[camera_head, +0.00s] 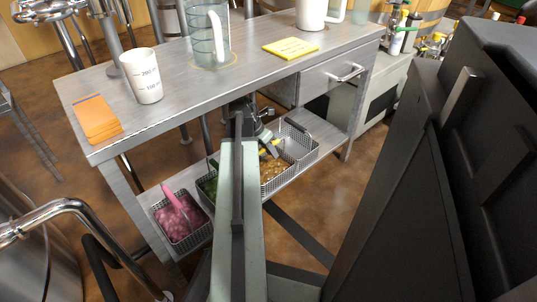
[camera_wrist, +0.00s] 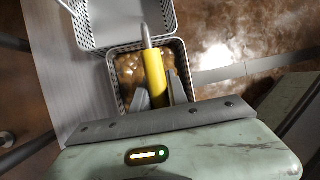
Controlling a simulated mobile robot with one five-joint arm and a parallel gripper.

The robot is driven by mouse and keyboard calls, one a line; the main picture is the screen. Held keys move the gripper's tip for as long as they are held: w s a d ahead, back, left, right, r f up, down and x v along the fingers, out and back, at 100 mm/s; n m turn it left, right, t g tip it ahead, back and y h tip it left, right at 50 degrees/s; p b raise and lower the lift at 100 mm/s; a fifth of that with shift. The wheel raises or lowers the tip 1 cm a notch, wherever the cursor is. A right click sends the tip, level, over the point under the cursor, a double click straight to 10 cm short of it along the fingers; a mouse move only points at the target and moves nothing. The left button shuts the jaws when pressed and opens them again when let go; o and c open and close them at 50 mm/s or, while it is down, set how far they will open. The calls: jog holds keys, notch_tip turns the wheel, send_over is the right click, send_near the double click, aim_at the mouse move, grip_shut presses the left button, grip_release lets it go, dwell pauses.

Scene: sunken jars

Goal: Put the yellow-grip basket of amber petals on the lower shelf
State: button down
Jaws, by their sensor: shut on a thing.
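The basket of amber petals (camera_head: 275,172) is a grey perforated basket at lower-shelf height under the metal bench. Its upright yellow grip (camera_wrist: 155,75) stands between my gripper's fingers (camera_wrist: 156,93), which are shut on it. In the wrist view the amber petals (camera_wrist: 128,70) show around the grip. The lower shelf (camera_head: 318,160) is a grey metal board below the bench top. My arm hides part of it in the head view. I cannot tell whether the basket rests on the shelf or hangs just above it.
A basket of pink petals (camera_head: 183,222) with a pink grip and one with green contents (camera_head: 208,187) stand left of my arm. An empty-looking basket (camera_wrist: 93,25) adjoins the amber one. The bench top (camera_head: 235,85) overhangs the shelf; a drawer (camera_head: 335,75) is at right.

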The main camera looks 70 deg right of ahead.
jog(key=shift+w+a, duration=0.1)
jog(key=shift+w, duration=0.1)
jog(key=c, duration=1.3)
grip_release()
jog(key=shift+w+r+p, duration=0.1)
jog(key=shift+r+p, duration=0.3)
jog(key=shift+p, duration=0.15)
jog(key=p+v, duration=0.6)
jog(key=v, duration=0.1)
jog(key=shift+a+f, duration=0.1)
